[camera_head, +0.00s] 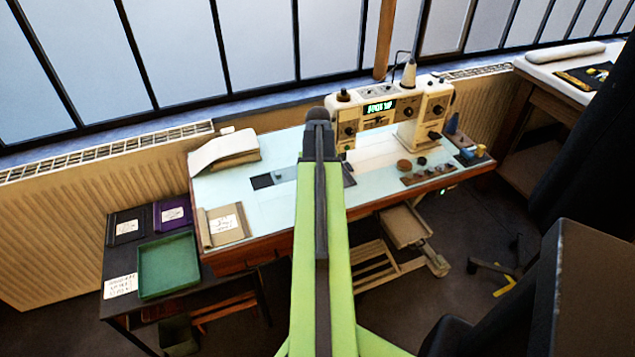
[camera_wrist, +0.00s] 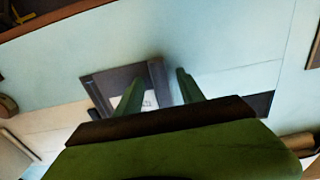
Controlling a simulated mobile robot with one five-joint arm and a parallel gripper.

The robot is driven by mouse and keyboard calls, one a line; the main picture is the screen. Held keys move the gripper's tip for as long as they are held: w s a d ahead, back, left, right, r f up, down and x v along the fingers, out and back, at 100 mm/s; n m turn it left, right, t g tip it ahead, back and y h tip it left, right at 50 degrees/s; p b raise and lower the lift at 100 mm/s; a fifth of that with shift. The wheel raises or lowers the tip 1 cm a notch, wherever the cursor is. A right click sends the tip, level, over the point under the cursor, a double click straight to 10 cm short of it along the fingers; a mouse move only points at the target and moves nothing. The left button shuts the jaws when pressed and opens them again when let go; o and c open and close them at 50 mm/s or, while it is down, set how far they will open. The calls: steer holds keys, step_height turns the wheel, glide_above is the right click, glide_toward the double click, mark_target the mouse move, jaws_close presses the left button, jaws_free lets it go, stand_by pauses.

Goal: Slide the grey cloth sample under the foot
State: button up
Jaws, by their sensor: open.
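A dark grey square sample with a white label (camera_wrist: 101,82) lies flat on the pale blue table in the wrist view; I take it for the grey cloth sample. In the head view, a dark edge (camera_head: 348,176) shows just right of my arm. My gripper (camera_wrist: 159,76) is open above the sample. The left finger overlaps the sample and label; the right finger is just beyond its right edge. I cannot tell whether they touch it. The cream sewing machine (camera_head: 378,104) stands at the back of the table. Its foot is hidden behind my arm in the head view.
A black patch (camera_head: 262,181) lies left of my arm. A labelled folder (camera_head: 222,226) and paper stack (camera_head: 223,151) are at the table's left. A green tray (camera_head: 168,266) sits on the lower side table.

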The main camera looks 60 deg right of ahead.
steer(key=shift+r, duration=0.1)
step_height(320, 180, up, 17)
steer(key=p, duration=1.7)
steer(key=shift+r, duration=0.1)
